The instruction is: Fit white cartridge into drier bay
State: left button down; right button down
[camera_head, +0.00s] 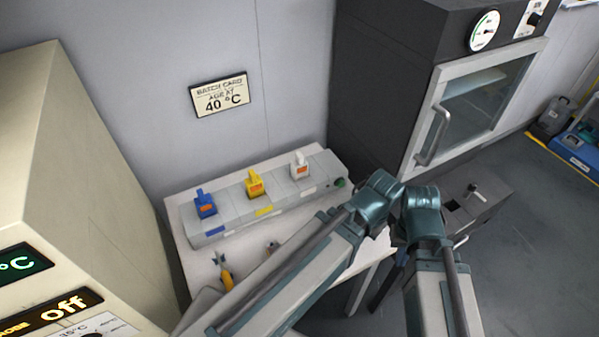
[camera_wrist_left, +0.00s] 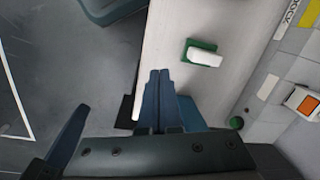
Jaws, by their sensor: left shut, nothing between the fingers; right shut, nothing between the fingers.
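A long grey unit (camera_head: 235,215) with blue, yellow and white labels stands on the table. Its white upright piece with an orange patch (camera_head: 300,167) is at the right end and also shows in the left wrist view (camera_wrist_left: 302,102). A white rounded block (camera_wrist_left: 205,57) on a green piece lies on the table in the left wrist view; I cannot tell which one is the cartridge. My left gripper (camera_wrist_left: 157,74) is shut and empty, below that block in the picture; my arm hides it in the head view. My right gripper (camera_head: 384,288) is shut, partly hidden beside the table.
The unit also carries blue (camera_head: 205,204) and yellow (camera_head: 255,184) upright pieces. A small yellow item (camera_head: 227,278) lies on the table (camera_head: 185,245). A dark oven (camera_head: 390,90) with a glass door stands at the right. A beige cabinet (camera_head: 70,170) stands at the left.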

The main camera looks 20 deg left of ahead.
aim_at(297, 163)
pick_arm(q)
jog(key=c, duration=1.6)
grip_release()
